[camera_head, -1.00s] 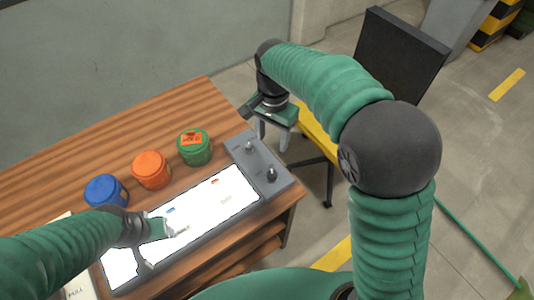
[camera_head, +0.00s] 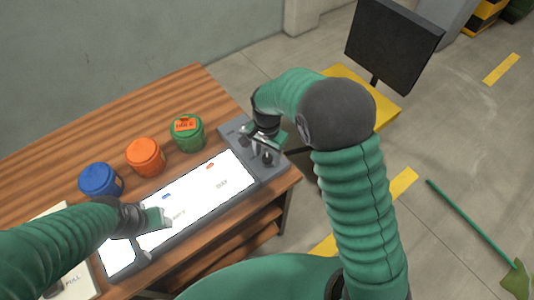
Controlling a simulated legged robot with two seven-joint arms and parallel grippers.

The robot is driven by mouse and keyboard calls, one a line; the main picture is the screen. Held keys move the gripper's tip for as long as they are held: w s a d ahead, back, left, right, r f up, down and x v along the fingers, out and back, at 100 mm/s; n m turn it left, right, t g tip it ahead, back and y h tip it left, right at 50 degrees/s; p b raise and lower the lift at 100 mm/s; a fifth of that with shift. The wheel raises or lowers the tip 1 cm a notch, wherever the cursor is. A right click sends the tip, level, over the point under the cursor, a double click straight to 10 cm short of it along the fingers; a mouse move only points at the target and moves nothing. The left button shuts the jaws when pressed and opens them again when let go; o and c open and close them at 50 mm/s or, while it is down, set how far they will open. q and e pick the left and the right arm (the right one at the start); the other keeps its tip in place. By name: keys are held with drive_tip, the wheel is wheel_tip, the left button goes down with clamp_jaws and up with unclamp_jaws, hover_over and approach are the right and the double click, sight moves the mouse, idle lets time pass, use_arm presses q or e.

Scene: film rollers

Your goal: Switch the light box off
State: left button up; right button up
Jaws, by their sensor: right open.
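The light box (camera_head: 198,203) lies on the wooden table with its white panel glowing. Its grey control panel (camera_head: 233,134) is at the right end; the switches there are largely hidden by my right gripper. My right gripper (camera_head: 262,156) is open, with its fingers pointing down over the control panel. I cannot tell whether a finger touches a switch. My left gripper (camera_head: 152,238) is over the left part of the lit panel; its fingers look spread apart, with nothing between them.
Blue (camera_head: 101,181), orange (camera_head: 146,158) and green (camera_head: 188,133) round containers stand in a row behind the light box. A paper or booklet (camera_head: 77,280) lies at the table's left front. A yellow chair (camera_head: 385,108) with a dark back stands beyond the table's right end.

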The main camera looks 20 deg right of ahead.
clamp_jaws()
use_arm(q)
drive_tip(key=shift+r, duration=0.3)
use_arm(e)
drive_tip(key=shift+r+n, duration=0.1)
drive_tip(key=shift+n, duration=0.2)
drive_tip(key=shift+r+n+p, duration=0.1)
drive_tip(key=shift+n+p, duration=0.7)
drive_tip(key=shift+p, duration=0.1)
drive_tip(key=n+p, duration=0.2)
drive_tip(key=n, duration=0.1)
drive_tip(key=shift+n, duration=0.3)
drive_tip(key=n+p, duration=0.1)
drive_tip(key=n, duration=0.2)
drive_tip(key=shift+p, duration=0.4)
use_arm(q)
drive_tip(key=w+p+v, duration=0.1)
drive_tip(key=v, duration=0.5)
drive_tip(key=shift+r, duration=0.2)
use_arm(e)
drive_tip(key=shift+w+n, duration=0.1)
drive_tip(key=shift+n, duration=1.5)
use_arm(q)
drive_tip(key=shift+w, duration=0.1)
